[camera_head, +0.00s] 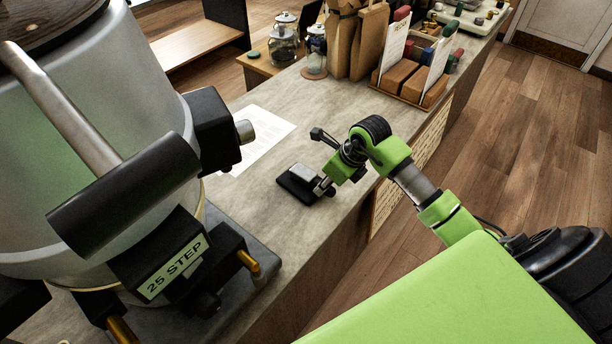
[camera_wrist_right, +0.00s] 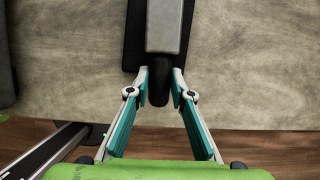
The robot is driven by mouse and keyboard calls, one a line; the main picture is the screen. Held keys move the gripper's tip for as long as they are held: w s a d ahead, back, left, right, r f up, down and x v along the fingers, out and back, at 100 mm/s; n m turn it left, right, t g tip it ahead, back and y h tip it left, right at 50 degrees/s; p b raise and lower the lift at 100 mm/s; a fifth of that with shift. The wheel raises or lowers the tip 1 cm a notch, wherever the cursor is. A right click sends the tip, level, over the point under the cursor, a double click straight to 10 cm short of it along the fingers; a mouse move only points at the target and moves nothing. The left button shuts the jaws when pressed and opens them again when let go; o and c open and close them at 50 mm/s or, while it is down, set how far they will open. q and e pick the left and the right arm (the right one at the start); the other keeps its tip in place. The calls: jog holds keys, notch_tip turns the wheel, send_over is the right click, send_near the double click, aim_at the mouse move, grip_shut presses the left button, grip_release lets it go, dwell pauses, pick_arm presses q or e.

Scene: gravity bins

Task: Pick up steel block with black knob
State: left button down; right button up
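The steel block (camera_head: 304,172) is a small pale metal bar lying on a black base (camera_head: 294,190) on the counter. In the right wrist view the steel block (camera_wrist_right: 164,25) is at the top, with its rounded black knob (camera_wrist_right: 158,90) pointing toward me. My right gripper (camera_head: 325,185) is at the knob end of the block. In the right wrist view the gripper's (camera_wrist_right: 160,75) two teal-padded fingers stand close on either side of the knob. Whether both fingers touch it is unclear. My left gripper is not in view.
A large grinder-like machine (camera_head: 165,265) marked "25 STEP" fills the left. A white paper sheet (camera_head: 262,138) lies behind the block. Glass jars (camera_head: 284,45), paper bags (camera_head: 368,40) and a wooden box rack (camera_head: 410,85) stand farther back. The counter around the block is mostly clear.

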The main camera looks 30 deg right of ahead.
grip_shut()
jog(key=shift+w, duration=0.1)
